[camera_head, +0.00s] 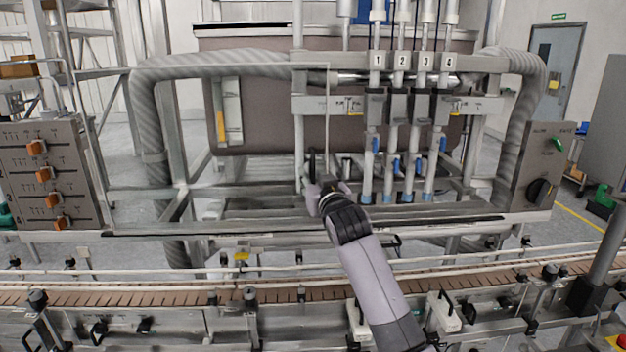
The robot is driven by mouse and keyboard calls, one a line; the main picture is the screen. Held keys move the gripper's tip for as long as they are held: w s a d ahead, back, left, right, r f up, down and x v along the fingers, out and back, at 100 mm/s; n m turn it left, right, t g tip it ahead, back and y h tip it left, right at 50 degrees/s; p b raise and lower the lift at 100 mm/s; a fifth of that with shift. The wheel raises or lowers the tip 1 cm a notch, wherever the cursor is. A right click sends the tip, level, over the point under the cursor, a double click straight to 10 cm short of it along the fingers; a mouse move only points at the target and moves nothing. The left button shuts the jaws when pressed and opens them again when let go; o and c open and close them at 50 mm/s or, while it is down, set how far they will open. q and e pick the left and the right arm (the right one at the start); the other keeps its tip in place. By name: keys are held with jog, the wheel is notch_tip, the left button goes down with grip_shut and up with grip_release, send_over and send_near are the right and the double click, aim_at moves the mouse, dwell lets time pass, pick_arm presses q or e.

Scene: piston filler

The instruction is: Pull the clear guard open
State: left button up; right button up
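The clear guard (327,115) shows as a thin pale frame around a see-through pane, in front of the left part of the filler. Its upright right edge stands left of the numbered nozzles. A dark upright handle (312,164) shows near this edge, low down. My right gripper (322,186) reaches up from the bottom of the view, with its fingertips at or just below the handle. The fingers are small and partly hidden by the gripper's own body, so I cannot tell whether they touch or grip the handle. My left gripper is not in view.
Several nozzles (391,150) stand right of the guard. A conveyor (150,296) with rails and posts crosses in front, under my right arm. A panel with orange knobs (45,175) stands at left, and a control box (541,170) at right.

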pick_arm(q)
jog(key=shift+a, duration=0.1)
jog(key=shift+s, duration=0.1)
pick_arm(e)
jog(key=v, duration=1.2)
jog(key=shift+f, duration=0.1)
